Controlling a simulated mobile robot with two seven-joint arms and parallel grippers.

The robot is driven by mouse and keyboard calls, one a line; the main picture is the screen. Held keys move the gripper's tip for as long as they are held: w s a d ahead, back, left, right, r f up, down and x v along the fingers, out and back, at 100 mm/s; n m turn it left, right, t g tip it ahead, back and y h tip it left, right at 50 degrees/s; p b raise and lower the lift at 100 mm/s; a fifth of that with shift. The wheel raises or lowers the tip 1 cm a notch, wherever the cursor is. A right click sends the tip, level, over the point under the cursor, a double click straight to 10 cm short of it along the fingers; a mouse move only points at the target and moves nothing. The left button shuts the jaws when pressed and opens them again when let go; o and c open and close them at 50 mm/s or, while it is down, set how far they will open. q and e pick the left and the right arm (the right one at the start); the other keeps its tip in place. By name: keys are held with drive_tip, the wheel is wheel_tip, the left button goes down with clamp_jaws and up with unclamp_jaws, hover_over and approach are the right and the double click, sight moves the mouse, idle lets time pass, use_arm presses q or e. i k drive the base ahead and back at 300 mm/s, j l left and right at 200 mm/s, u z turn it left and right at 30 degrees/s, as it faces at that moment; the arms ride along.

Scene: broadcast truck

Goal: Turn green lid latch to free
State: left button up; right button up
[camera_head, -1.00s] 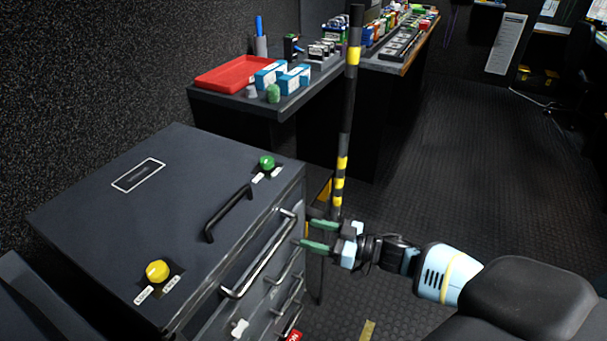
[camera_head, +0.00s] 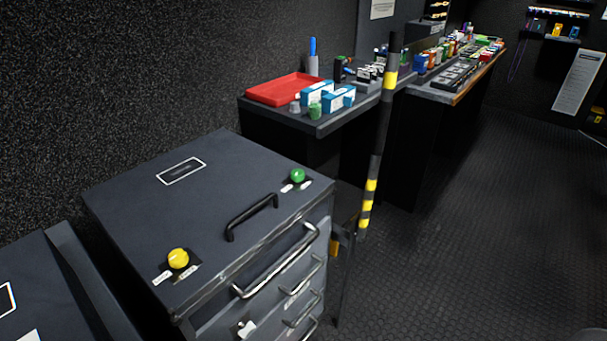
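The green lid latch (camera_head: 297,175) is a round knob near the far right corner of the dark cabinet lid (camera_head: 215,205). Two small light labels lie beside it, too small to read. A yellow knob (camera_head: 178,258) sits near the front left corner of the same lid, also with two labels. A black bar handle (camera_head: 252,217) stands on the lid between the knobs. The lid looks closed. Neither of my grippers shows in the head view, and nothing touches the green latch.
Metal drawer handles (camera_head: 277,262) stick out from the cabinet's front. A black and yellow striped pole (camera_head: 376,150) stands at its right. The floor (camera_head: 470,220) at right is clear.

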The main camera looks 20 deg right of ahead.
sight(297, 176)
drive_tip(key=i+l+u, duration=0.15)
drive_tip(key=l, duration=0.25)
drive_tip(key=i+l+u, duration=0.15)
drive_tip(key=l, duration=0.25)
drive_tip(key=i+l+u, duration=0.15)
drive_tip(key=l, duration=0.3)
drive_tip(key=i+l+u, duration=0.2)
drive_tip(key=l, duration=0.25)
drive_tip(key=i+l+u, duration=0.15)
drive_tip(key=l, duration=0.3)
drive_tip(key=l+u, duration=0.15)
drive_tip(key=l, duration=0.35)
